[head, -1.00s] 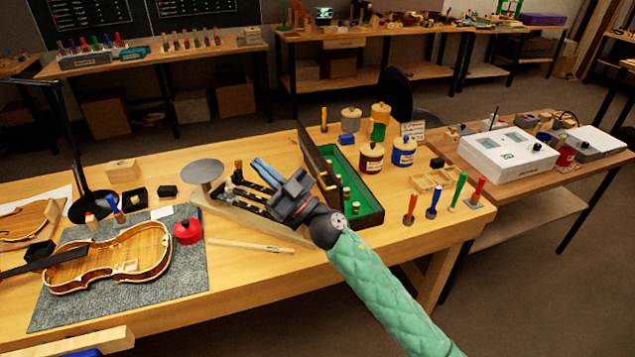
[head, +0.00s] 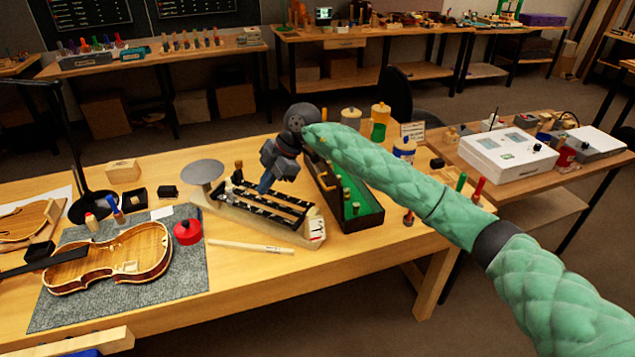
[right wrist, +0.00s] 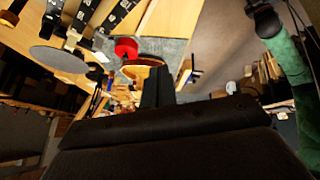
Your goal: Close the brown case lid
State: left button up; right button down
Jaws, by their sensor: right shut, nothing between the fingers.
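The brown case (head: 364,221) stands open on the bench, with its green lining and small yellowish pieces partly showing. Its dark brown lid (head: 323,188) stands raised along the left side, partly hidden by my green right arm. My right gripper (head: 265,184) is shut and empty, left of the lid. The shut fingers also show in the right wrist view (right wrist: 157,86), apart from the lid as far as I can see. My left gripper is not in view.
The rack (head: 262,222) lies just left of the case. A grey disc (head: 202,171) stands beside it. A violin body (head: 108,258) and a red pot (head: 187,232) are further left. Jars (head: 404,148) and upright tools (head: 478,190) stand right of the case.

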jog(key=w+d+r+m+t+h, duration=0.25)
jog(key=w+d+h, duration=0.4)
jog(key=d, duration=0.35)
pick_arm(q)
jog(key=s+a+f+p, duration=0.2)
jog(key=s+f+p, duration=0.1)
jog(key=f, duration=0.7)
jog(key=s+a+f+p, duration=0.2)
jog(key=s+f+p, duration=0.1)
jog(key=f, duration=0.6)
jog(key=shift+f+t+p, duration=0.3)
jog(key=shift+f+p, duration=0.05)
pick_arm(e)
jog(key=w+d+f, duration=0.1)
jog(key=d+f, duration=0.2)
jog(key=f, duration=0.5)
jog(key=shift+w+d+m+g, duration=0.15)
jog(key=shift+w+m+g, duration=0.05)
jog(key=shift+m+g, duration=0.2)
jog(key=shift+y, duration=0.35)
